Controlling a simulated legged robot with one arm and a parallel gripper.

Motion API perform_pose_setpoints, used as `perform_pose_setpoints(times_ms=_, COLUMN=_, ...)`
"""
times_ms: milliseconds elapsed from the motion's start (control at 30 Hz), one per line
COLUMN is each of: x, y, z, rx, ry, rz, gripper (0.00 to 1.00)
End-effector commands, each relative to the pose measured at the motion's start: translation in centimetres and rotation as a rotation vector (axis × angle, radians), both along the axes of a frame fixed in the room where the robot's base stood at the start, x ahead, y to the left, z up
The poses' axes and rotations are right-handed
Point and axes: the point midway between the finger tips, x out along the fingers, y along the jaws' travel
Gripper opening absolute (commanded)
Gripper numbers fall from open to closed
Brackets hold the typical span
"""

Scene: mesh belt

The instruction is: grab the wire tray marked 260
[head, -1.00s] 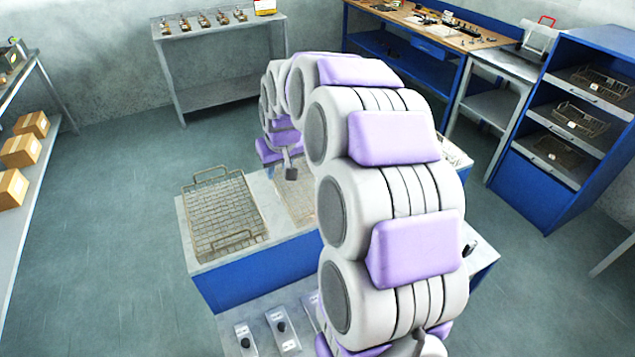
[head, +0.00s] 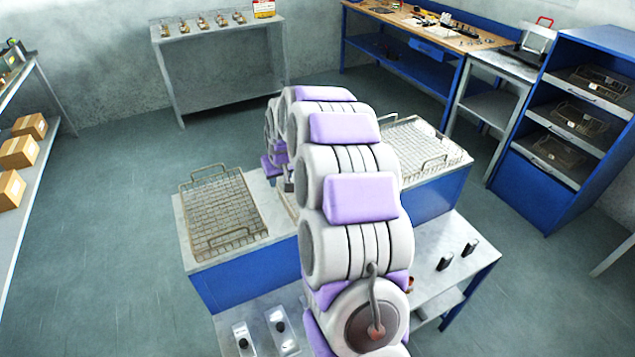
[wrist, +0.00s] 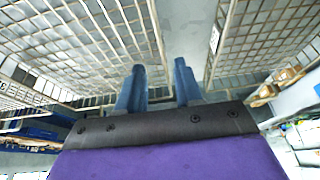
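A wire tray (head: 222,212) with raised end handles lies on the left end of the blue-sided bench. Another wire tray (head: 425,150) lies on its right end. More wire trays sit in the blue rack at the right: top (head: 600,82), middle (head: 580,118), bottom (head: 560,152). I cannot read 260 on any of them. In the wrist view, my gripper (wrist: 160,78) has its two blue-grey fingers apart with nothing visibly between them. Wire mesh (wrist: 75,45) spreads beyond the fingers on both sides. My arm hides the middle of the bench and most of the gripper in the head view.
A low table with dark knobs (head: 445,263) stands in front of the bench. Shelves with cardboard boxes (head: 18,152) are at the left. A grey table (head: 215,32) and a wooden workbench (head: 440,30) stand at the back. The floor left of the bench is clear.

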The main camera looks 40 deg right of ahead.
Motion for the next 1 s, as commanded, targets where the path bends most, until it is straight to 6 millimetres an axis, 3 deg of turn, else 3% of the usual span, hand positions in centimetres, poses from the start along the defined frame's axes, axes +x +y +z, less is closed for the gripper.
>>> perform_pose_setpoints(times_ms=167, x=0.4, y=-0.2, z=-0.9, rx=0.0, ry=-0.001, rz=0.001, gripper=0.35)
perform_pose_setpoints(times_ms=500, x=2.2, y=-1.6, z=-5.2, rx=0.009, ry=0.001, rz=-0.001, gripper=0.35)
perform_pose_setpoints(times_ms=733, x=2.2, y=-0.9, z=-5.0, rx=0.002, ry=0.001, rz=0.002, gripper=0.35)
perform_pose_setpoints(times_ms=1000, x=2.3, y=-1.0, z=-5.0, rx=0.003, ry=-0.001, rz=0.001, gripper=0.1)
